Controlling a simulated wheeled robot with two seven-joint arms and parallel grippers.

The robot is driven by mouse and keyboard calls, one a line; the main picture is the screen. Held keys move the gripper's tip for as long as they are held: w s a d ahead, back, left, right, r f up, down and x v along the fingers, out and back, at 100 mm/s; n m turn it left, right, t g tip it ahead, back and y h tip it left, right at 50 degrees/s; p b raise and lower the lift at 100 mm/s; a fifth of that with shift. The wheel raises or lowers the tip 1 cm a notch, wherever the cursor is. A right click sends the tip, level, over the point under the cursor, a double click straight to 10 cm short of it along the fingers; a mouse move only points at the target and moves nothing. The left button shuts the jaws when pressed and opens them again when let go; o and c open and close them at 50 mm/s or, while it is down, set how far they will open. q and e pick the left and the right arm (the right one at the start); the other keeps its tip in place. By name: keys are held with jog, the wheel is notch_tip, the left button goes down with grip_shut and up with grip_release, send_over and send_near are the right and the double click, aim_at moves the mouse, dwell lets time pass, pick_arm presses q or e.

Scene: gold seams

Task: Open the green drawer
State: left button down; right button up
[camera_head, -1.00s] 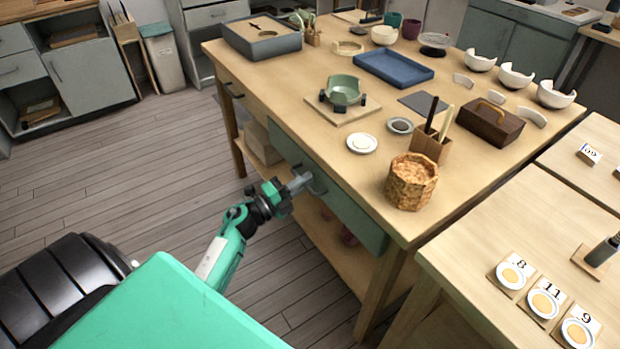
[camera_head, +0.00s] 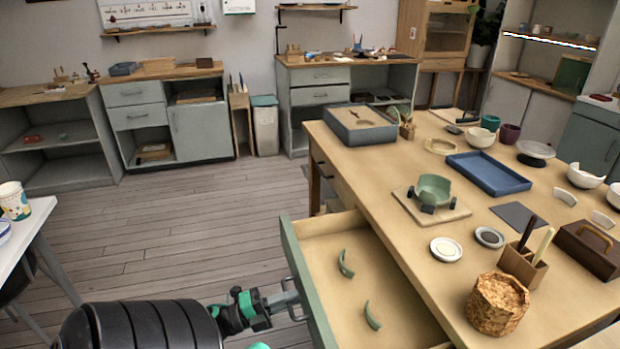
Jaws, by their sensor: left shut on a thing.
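The green drawer (camera_head: 305,282) stands pulled out from the left side of the wooden table (camera_head: 372,170). Its green front faces left, and its pale wooden inside shows. Two curved green pieces lie in it, one (camera_head: 346,263) farther back and one (camera_head: 372,315) nearer. My left gripper (camera_head: 284,301) is at the drawer's handle, outside the front, and is shut on it. The fingers hide part of the handle. The lower end of the drawer runs near the bottom edge of the picture. My right gripper is not in view.
On the table stand a broken green bowl on a board (camera_head: 434,192), a blue tray (camera_head: 488,173), a woven-looking pot (camera_head: 497,303) and a tool holder (camera_head: 522,266). A white table with a cup (camera_head: 14,201) is at the left. The floor (camera_head: 170,225) left of the drawer is clear.

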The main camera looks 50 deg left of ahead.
pick_arm(q)
jog(key=shift+r+v, duration=0.2)
jog(key=shift+v, duration=0.9)
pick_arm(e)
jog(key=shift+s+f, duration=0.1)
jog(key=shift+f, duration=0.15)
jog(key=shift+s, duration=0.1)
pick_arm(q)
jog(key=c, duration=1.7)
grip_release()
